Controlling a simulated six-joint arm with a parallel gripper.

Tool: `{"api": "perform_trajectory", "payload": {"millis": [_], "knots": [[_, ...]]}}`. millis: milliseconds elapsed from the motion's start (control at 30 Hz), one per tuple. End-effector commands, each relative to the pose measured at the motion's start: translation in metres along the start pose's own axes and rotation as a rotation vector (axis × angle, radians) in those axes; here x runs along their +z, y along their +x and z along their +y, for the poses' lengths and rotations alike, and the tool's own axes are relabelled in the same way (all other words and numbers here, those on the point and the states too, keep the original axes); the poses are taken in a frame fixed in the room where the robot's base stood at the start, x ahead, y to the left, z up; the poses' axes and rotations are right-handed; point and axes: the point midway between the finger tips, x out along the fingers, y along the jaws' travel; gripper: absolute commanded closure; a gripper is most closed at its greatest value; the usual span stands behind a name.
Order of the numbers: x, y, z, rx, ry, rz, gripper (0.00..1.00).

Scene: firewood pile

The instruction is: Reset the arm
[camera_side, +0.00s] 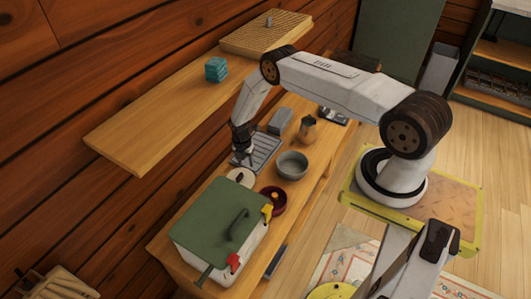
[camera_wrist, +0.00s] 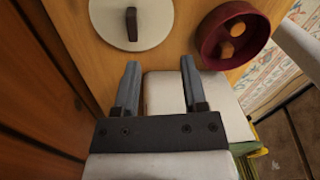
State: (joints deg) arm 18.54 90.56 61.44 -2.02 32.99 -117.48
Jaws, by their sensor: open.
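My gripper (camera_side: 243,151) hangs at the end of my arm, over the workbench (camera_side: 160,249) along the wooden wall. In the wrist view my gripper (camera_wrist: 160,75) shows two grey fingers spread apart with nothing held between them. A pale, round-cornered box-like surface (camera_wrist: 165,95) shows behind the fingers, and the gripper body hides part of it. A round white lid with a dark handle (camera_wrist: 130,35) and a dark red pot with brown pieces inside (camera_wrist: 255,22) lie beyond the fingertips. How high my gripper is above the bench I cannot tell.
On the bench stand a green-lidded white cooler (camera_side: 218,222), the red pot (camera_side: 280,203), a grey bowl (camera_side: 292,165), a grey tray (camera_side: 262,153) and a copper-coloured jug (camera_side: 309,130). A wall shelf (camera_side: 150,122) holds a teal block stack (camera_side: 215,69). Open floor (camera_side: 475,150) lies right.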

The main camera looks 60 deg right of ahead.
Motion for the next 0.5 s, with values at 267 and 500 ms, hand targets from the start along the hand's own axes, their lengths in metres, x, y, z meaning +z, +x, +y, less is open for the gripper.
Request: {"api": "perform_trajectory", "payload": {"millis": [267,500], "knots": [[0.0,-0.026,-0.052,-0.124,-0.288,0.063,0.45],[-0.005,-0.053,-0.101,-0.216,-0.547,0.151,0.45]]}}
